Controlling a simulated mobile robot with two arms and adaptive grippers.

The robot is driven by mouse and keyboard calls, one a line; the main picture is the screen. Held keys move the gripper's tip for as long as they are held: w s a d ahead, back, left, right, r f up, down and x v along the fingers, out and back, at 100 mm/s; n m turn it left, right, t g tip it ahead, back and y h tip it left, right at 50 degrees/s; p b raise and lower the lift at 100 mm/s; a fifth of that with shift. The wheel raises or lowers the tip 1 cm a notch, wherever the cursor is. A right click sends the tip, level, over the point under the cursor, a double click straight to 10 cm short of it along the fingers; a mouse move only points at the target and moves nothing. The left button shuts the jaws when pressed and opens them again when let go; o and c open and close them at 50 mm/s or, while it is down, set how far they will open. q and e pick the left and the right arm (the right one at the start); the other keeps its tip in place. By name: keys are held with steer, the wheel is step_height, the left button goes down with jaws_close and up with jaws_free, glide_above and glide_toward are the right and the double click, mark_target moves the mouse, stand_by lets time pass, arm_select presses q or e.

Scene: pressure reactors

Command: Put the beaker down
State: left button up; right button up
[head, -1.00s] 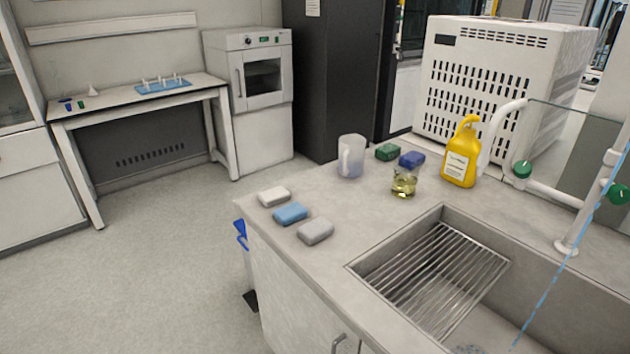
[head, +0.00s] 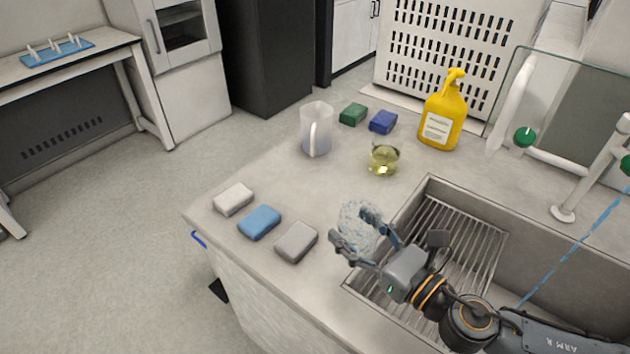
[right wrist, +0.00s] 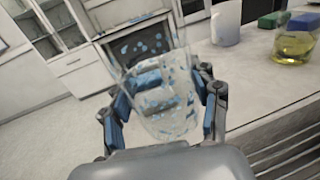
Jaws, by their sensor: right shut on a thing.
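My right gripper (head: 366,244) is shut on a clear glass beaker (head: 357,222) flecked with blue. In the head view it holds the beaker near the sink's left edge, over or close to the counter (head: 300,184); I cannot tell whether the base touches. In the right wrist view the beaker (right wrist: 165,95) stands between the blue-padded fingers (right wrist: 163,98), slightly tilted in the picture. My left gripper is not in view.
A white jug (head: 315,132), a beaker of yellow liquid (head: 383,160) and a yellow bottle (head: 443,115) stand behind. White (head: 233,199), blue (head: 259,222) and grey (head: 296,242) sponges lie left. Green (head: 353,114) and dark blue (head: 383,122) sponges lie farther back. The sink (head: 520,245) is right.

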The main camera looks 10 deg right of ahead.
mark_target(361, 204)
steer(key=r+y, duration=0.1)
steer(key=w+r+n+g+y, duration=0.1)
steer(key=r, duration=0.1)
steer(key=d+r+n+p, duration=0.1)
steer(key=shift+w+r+g+y, duration=0.3)
steer(key=shift+w+r+y, duration=0.05)
steer(key=shift+w+y, duration=0.05)
steer(key=shift+w+r, duration=0.2)
steer(key=shift+w, duration=0.4)
steer(key=w+f, duration=0.3)
steer(key=w, duration=0.1)
steer(key=w+f+b, duration=0.1)
steer(key=w+f, duration=0.2)
steer(key=w, duration=0.1)
steer(key=w+f, duration=0.3)
steer(key=w, duration=0.2)
steer(key=shift+a+f, duration=0.4)
arm_select(q)
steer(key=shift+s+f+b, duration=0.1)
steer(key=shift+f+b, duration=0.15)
steer(key=shift+b, duration=0.25)
arm_select(e)
steer(key=shift+w+f, duration=0.1)
steer(key=shift+f, duration=1.45)
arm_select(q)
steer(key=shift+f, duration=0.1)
arm_select(e)
steer(key=shift+f, duration=0.1)
